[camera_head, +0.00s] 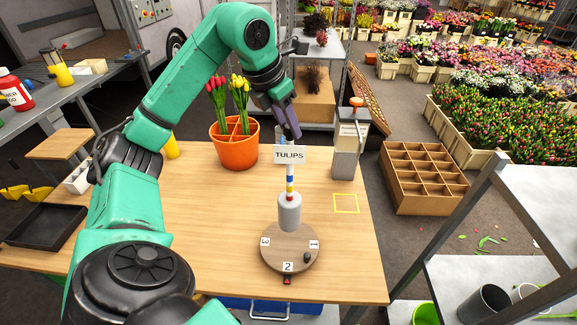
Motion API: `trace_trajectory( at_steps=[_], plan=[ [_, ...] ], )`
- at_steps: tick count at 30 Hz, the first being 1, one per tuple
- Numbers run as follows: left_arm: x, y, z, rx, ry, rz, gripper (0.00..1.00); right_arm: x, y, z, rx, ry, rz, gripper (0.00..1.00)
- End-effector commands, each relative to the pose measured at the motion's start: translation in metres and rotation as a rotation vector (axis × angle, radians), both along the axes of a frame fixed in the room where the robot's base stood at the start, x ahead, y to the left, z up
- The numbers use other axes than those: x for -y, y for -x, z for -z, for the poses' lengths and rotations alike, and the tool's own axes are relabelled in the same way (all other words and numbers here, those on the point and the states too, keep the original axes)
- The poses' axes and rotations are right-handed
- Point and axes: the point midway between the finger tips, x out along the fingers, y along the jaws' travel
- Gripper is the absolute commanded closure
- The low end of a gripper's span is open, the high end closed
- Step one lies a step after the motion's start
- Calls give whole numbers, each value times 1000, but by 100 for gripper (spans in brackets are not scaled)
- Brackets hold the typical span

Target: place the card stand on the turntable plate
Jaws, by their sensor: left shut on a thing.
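The card stand has a white card reading "TULIPS" (289,154), a thin post with coloured bands and a grey cylindrical base (290,212). It is upright. My left gripper (287,132) is shut on the stand at its top, from above and behind the card; the card partly hides the grip. The round wooden turntable plate (275,257) lies on the table, with tags 1, 2 and 3 near its edge and a small dark knob. The stand's base overlaps the plate's far half in the picture; I cannot tell whether they touch. My right gripper is not in view.
An orange pot (234,152) with red and yellow tulips stands behind left. A black tray (45,226) lies at left. The table (200,210) is clear between.

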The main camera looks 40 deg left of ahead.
Motion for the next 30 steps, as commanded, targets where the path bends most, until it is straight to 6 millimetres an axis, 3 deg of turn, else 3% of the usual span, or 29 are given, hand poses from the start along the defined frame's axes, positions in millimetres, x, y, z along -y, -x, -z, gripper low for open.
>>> trace_trajectory(
  at_steps=[4,6,15,18,27,28,30],
  plan=[
    [0,1,37,-6,-4,0,100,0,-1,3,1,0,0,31],
    [0,1,61,-5,-3,-1,100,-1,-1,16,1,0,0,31],
    [1,0,109,-2,2,2,100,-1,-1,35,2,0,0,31],
    [1,0,119,0,1,1,100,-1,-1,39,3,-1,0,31],
    [0,0,120,2,1,1,100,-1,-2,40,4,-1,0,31],
    [0,0,119,0,1,1,50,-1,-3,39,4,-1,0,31],
    [0,0,119,0,1,1,32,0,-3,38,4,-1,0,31]
  ],
)
